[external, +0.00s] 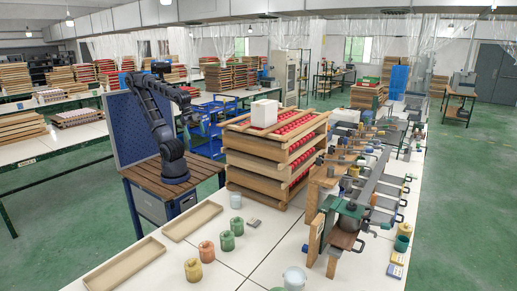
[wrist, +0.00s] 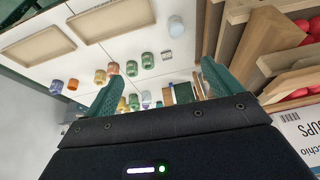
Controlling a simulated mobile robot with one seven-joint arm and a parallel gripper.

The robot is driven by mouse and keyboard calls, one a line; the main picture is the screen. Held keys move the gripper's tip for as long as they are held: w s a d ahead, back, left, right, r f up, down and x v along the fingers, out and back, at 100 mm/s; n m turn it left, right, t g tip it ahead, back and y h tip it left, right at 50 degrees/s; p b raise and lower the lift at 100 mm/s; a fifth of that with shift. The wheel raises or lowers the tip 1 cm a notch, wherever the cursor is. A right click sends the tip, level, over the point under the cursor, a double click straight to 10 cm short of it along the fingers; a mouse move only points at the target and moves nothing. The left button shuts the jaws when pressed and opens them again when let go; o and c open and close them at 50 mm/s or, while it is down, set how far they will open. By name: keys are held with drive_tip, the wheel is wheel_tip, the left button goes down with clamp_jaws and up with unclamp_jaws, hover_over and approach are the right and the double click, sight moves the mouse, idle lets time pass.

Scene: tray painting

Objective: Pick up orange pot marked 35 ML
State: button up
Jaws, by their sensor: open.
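An orange-red pot (external: 207,252) stands on the white table in the external view, between a yellow pot (external: 193,270) and a green pot (external: 227,241). In the wrist view a salmon-orange pot (wrist: 113,69) shows just beyond the left fingertip, and a brighter orange pot (wrist: 73,84) lies further left. No 35 ML marking is readable, and I cannot tell which orange pot carries it. My gripper (wrist: 161,70) is open and empty, with its green fingers wide apart. In the external view it is raised above and well behind the pots, beside the crate stack.
Two shallow wooden trays (external: 170,229) (external: 125,264) lie on the table left of the pots. A stack of wooden crates with red contents (external: 262,160) rises close to my arm. Another green pot (external: 237,226) and a pale jar (external: 235,200) stand nearby. Clamps and tools crowd the right.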

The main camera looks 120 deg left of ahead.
drive_tip(key=w+d+f+m+y, duration=0.1)
drive_tip(key=w+d+f+m, duration=0.2)
drive_tip(key=w, duration=0.9)
drive_tip(key=m+g+h, duration=0.3)
drive_tip(key=m+h, duration=0.2)
drive_tip(key=m, duration=0.5)
approach(207, 245)
wheel_tip(207, 245, down, 3)
drive_tip(key=s, duration=0.1)
drive_tip(key=x, duration=1)
drive_tip(key=shift+w+r, duration=0.1)
drive_tip(key=shift+w, duration=0.1)
drive_tip(key=c, duration=1.3)
